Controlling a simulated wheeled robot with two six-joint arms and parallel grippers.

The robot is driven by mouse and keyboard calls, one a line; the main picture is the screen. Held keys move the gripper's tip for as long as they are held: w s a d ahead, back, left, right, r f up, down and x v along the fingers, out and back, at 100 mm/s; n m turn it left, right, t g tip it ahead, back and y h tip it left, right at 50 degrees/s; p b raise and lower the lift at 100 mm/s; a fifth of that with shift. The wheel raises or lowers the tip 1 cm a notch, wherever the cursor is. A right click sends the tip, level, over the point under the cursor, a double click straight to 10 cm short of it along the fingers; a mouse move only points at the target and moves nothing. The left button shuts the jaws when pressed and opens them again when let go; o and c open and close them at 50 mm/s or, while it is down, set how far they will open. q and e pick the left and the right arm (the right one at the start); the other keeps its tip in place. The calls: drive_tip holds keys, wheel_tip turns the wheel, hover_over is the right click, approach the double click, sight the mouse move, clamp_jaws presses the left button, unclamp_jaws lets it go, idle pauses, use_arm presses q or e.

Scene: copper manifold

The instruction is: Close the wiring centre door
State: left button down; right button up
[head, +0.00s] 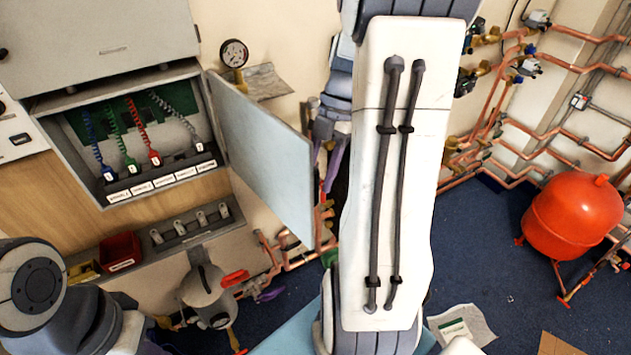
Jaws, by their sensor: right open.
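The wiring centre (62,155) is an open grey box on the wall at the left, with coloured coiled leads and a row of labelled terminals inside. Its door (262,150) is a flat pale grey-blue panel, hinged at the box's right side and swung well open, out into the room. My right gripper (328,168) is open, just right of the door's outer edge and partly hidden behind my own white arm link. I cannot tell whether it touches the door. My left arm shows at the lower left, but its gripper is not clearly visible.
A grey cabinet (95,40) hangs above the box, with a gauge (234,54) to its right. Below are a red bin (120,252), a grey shelf of clips (190,228) and a metal canister (207,290). Copper pipes and a red tank (572,217) stand at the right.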

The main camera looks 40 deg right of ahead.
drive_tip(key=shift+x, duration=1.25)
clamp_jaws()
idle(0.5)
